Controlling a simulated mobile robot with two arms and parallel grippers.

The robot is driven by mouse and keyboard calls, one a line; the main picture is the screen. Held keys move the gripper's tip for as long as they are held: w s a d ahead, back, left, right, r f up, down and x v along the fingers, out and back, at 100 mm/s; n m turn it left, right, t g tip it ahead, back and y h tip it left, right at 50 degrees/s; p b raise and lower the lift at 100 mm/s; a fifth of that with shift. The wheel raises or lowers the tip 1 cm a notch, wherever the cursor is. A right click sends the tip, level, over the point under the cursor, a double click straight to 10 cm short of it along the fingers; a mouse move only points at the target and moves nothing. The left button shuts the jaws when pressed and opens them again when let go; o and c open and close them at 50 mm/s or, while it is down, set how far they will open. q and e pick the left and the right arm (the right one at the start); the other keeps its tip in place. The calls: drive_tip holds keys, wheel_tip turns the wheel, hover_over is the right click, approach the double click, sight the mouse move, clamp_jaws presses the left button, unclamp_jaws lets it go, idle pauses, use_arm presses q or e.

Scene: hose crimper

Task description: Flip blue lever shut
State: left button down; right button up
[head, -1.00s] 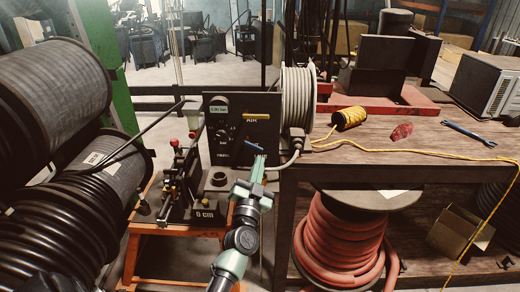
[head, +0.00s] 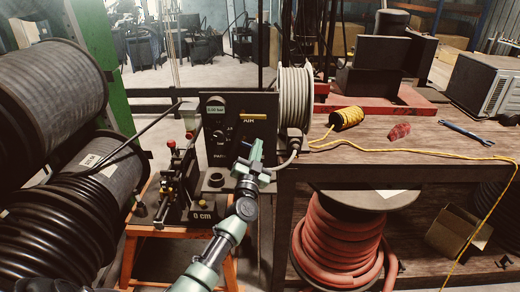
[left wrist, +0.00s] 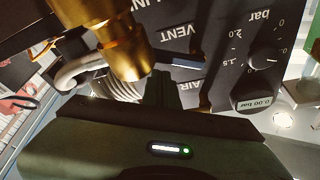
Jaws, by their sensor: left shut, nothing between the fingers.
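The black control panel (head: 227,128) stands behind my left gripper (head: 257,145), with a yellow lever (head: 254,116) by its AIR label. My left gripper is shut and empty, raised in front of the panel below the yellow lever. In the head view it covers most of the place of the blue lever. In the left wrist view the blue lever (left wrist: 187,66) shows as a short dark-blue bar near the VENT label, just beyond my fingers (left wrist: 163,90). I cannot tell whether they touch. Brass fittings (left wrist: 118,38) are close to the camera.
A white hose reel (head: 296,100) stands right of the panel, with a grey hose (head: 290,160) below it. An orange stand (head: 150,232) carries a small machine with red knobs. A wooden bench (head: 370,165) is at the right. Large black hose rolls (head: 50,95) fill the left.

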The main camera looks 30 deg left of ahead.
use_arm(q)
drive_tip(key=shift+s+a+f, duration=0.15)
drive_tip(key=shift+a+f, duration=0.05)
drive_tip(key=shift+f, duration=0.25)
drive_tip(key=m+h+p, duration=0.1)
drive_tip(key=m+p, duration=0.2)
drive_tip(key=f+m+h+p, duration=0.1)
drive_tip(key=m+p, duration=0.2)
drive_tip(key=m, duration=0.1)
drive_tip(key=f+m+g+h+p, duration=0.1)
drive_tip(key=m+p, duration=0.2)
drive_tip(key=shift+s+a+h, duration=0.25)
drive_tip(key=shift+a+h, duration=0.05)
drive_tip(key=shift+a, duration=0.05)
idle(0.4)
drive_tip(key=shift+r, duration=0.15)
